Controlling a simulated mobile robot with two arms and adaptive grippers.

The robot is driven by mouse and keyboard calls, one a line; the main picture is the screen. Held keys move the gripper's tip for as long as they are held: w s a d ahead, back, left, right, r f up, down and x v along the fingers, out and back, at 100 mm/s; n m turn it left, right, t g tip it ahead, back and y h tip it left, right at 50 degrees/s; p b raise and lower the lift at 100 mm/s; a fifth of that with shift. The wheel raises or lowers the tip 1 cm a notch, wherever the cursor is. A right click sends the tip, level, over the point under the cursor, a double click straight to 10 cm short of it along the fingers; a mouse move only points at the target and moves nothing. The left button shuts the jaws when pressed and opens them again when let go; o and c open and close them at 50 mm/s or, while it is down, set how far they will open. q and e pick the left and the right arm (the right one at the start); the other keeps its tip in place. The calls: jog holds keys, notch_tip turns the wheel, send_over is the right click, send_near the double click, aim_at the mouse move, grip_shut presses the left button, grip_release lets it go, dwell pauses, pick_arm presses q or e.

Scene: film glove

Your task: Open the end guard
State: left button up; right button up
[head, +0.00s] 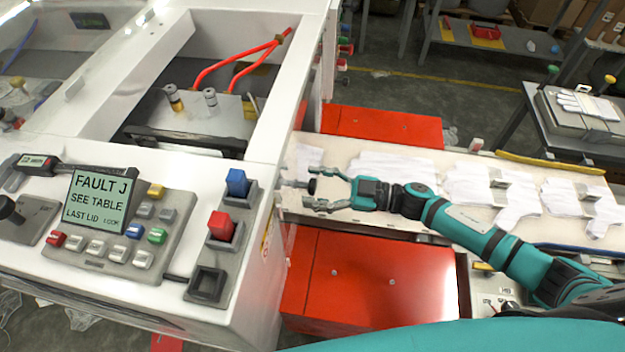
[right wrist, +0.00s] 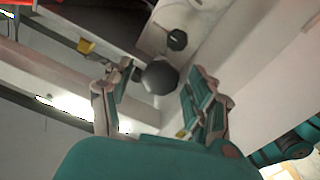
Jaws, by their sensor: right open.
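My right gripper (head: 312,188) is open beside the end face (head: 268,225) of the white machine, above the conveyor bed. In the right wrist view its spread fingers (right wrist: 158,88) have a dark round knob (right wrist: 160,77) between them, with no clear contact. Which panel the knob sits on is hard to tell, and the end guard cannot be picked out for certain in the head view. The control panel's screen (head: 96,198) reads "FAULT J SEE TABLE LAST LID LOOK". My left gripper is not in view.
White gloves (head: 478,185) lie along the pale conveyor bed right of the machine. Red cabinets (head: 365,275) stand below it. Red and blue rocker switches (head: 221,225) and buttons stick up from the panel. A side table with gloves (head: 588,104) stands at the right.

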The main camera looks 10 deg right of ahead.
jog(key=shift+w+a, duration=0.2)
jog(key=shift+a, duration=0.25)
grip_shut()
